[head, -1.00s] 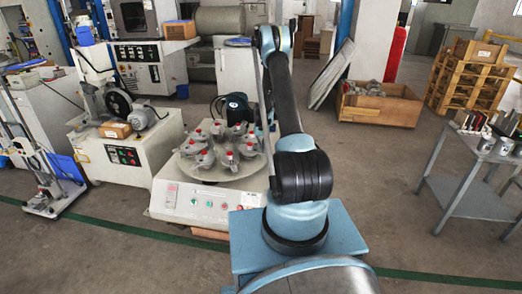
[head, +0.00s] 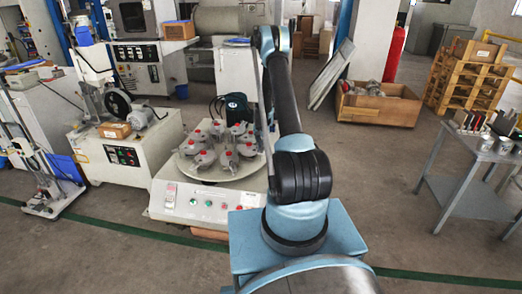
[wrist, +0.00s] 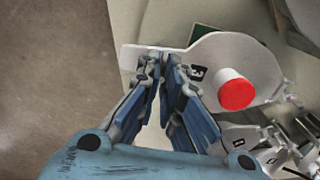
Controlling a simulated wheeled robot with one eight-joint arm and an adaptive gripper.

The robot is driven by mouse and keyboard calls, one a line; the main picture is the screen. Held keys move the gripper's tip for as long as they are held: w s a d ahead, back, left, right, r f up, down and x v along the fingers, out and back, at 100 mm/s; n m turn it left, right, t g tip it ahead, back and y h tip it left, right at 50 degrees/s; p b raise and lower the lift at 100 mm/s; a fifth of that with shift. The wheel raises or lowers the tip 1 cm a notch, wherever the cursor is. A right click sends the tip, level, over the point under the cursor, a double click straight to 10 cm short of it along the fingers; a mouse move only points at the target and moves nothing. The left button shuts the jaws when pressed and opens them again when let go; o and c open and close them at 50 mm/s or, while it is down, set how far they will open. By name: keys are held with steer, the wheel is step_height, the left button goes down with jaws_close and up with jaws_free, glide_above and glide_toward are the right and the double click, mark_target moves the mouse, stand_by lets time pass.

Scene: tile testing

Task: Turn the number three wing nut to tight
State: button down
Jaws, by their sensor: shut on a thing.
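In the wrist view, a pale rounded plate (wrist: 213,55) has a dark label with a white 3 (wrist: 197,74) and a red-capped round post (wrist: 234,92). My gripper (wrist: 167,60) is just left of that label, its two blue-grey fingers closed together at the tips over the plate. It is shut on the number three wing nut, which is mostly hidden by the fingertips. In the head view, the round turntable (head: 202,174) carries several grey holders with red tops (head: 203,152). My gripper is hidden there behind my arm.
The turntable sits on a white machine with a button panel (head: 195,202). Another white machine (head: 130,150) stands to its left. A grey table (head: 462,195) is at the right and a wooden crate (head: 375,108) behind. Open floor lies between.

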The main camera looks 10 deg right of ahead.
steer(key=shift+a, duration=0.1)
stand_by(0.3)
steer(key=c, duration=1.8)
jaws_free()
steer(key=shift+o, duration=0.2)
steer(key=shift+r, duration=0.15)
step_height(320, 180, up, 12)
steer(key=shift+f, duration=0.2)
